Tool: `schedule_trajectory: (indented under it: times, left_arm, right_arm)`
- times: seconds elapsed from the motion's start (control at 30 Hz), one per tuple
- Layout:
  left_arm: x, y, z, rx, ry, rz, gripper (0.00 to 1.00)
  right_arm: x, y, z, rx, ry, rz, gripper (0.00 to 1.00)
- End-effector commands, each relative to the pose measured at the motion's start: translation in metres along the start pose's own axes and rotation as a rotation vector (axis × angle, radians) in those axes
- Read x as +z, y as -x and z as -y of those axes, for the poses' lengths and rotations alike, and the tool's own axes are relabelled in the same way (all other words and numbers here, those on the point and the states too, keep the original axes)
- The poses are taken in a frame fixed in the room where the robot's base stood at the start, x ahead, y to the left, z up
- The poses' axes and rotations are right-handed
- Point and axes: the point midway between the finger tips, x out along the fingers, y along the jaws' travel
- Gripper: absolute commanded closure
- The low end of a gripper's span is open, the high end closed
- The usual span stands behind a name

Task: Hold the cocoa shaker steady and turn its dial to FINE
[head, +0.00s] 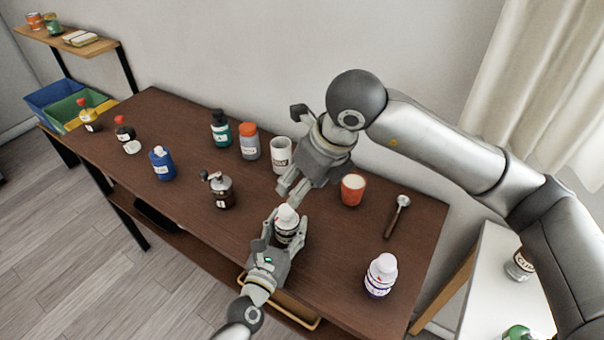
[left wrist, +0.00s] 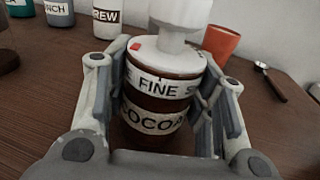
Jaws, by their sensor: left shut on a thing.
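The cocoa shaker (head: 287,234) stands upright near the table's front edge. It is dark brown with a "COCOA" label (left wrist: 153,120), a white band reading "FINE" and part of another word, and a white top (left wrist: 150,55) with a red mark at left. A white knob (left wrist: 182,12) rises from the top and is cut off by the frame. My left gripper (head: 284,238) is shut around the shaker's body, a finger on each side. My right gripper (head: 291,190) hangs just above and behind the white top, pointing down; its finger gap is unclear.
A red cup (head: 353,189) and a metal scoop (head: 398,214) lie right of my right gripper. A white-capped bottle (head: 380,276) stands at front right. A grinder (head: 219,189) and blue bottle (head: 161,163) stand left. A white mug (head: 281,154) and other containers stand behind.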

Motion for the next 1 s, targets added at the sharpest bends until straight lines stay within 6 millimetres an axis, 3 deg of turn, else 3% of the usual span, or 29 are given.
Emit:
schedule_trajectory:
  times: [0.03,0.07,0.23,0.67,1.0]
  left_arm:
    - [0.000,0.000,0.000,0.000,0.000,0.000,0.77]
    - [0.000,0.000,0.000,0.000,0.000,0.000,0.46]
    - [0.000,0.000,0.000,0.000,0.000,0.000,0.25]
    - [-0.001,0.008,0.000,0.000,-0.001,-0.001,0.25]
    - [-0.001,0.075,0.000,-0.001,-0.001,-0.003,0.25]
  right_arm:
    - [0.000,0.000,0.000,0.000,0.000,0.000,0.47]
    - [0.000,0.000,0.000,0.000,0.000,0.000,0.47]
    - [0.000,-0.001,0.000,0.000,0.000,0.000,0.47]
    - [0.000,-0.001,0.000,0.000,0.000,0.000,0.47]
    - [0.000,-0.001,0.000,0.000,0.000,0.000,0.47]
